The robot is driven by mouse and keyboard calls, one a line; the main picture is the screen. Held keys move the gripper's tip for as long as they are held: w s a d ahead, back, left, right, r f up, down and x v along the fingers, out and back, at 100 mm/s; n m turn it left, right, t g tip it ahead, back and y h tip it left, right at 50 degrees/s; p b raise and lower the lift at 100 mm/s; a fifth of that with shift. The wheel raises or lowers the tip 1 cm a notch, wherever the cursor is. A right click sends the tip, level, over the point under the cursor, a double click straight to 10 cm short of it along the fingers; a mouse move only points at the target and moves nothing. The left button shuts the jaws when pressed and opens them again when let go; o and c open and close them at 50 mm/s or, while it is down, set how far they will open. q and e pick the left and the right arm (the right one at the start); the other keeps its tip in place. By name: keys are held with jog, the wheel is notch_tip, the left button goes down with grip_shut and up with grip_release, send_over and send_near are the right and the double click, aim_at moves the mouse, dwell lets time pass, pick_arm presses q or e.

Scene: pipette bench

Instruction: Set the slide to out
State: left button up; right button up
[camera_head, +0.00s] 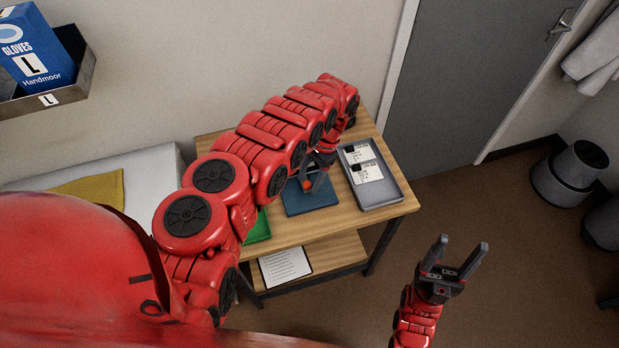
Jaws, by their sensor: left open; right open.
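My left arm reaches from the left across the wooden bench (285,236). My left gripper (313,181) is open and points down over a dark blue flat piece (322,201) on the bench. A small orange-red part (307,185) shows at its fingertips; I cannot tell whether they touch it. I cannot make out a slide for certain; the arm hides part of the bench. My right gripper (456,262) is open and empty, in front of the bench to the right, over the floor.
A grey tray (393,194) with two white labelled cards (367,172) stands at the bench's right end. A green piece (258,228) lies left of the blue one. A lower shelf holds a paper sheet (285,265). Dark bins (570,172) stand at the right.

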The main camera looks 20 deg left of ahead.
pick_arm(q)
grip_shut()
dwell(1.3)
